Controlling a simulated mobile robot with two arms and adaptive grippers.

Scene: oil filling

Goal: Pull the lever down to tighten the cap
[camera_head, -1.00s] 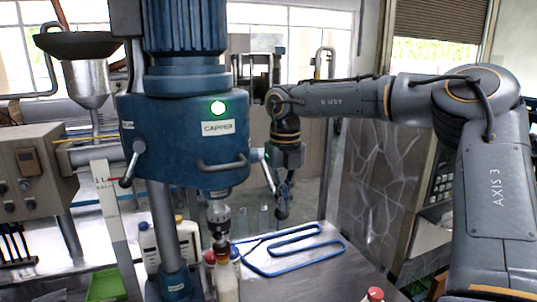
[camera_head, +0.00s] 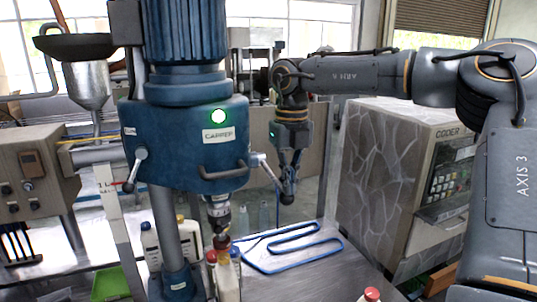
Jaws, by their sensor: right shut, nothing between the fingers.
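The blue capper (camera_head: 180,150) stands left of centre with its green light lit. Its lever (camera_head: 269,173) slants down and right from the hub on its right side to a dark knob. My right gripper (camera_head: 289,188) is shut and empty at the knob end. I cannot tell whether it touches the lever. The capper's spindle (camera_head: 218,212) points down at the cap of a cream bottle (camera_head: 228,283) below it. Whether the spindle presses on the cap is hard to see. My left gripper is not in view.
Blue tubing (camera_head: 290,250) lies looped on the metal table (camera_head: 300,283) to the right. More bottles stand around the capper column, and a red-capped bottle (camera_head: 370,295) is at the bottom edge. The grey coder (camera_head: 400,170) stands at the right.

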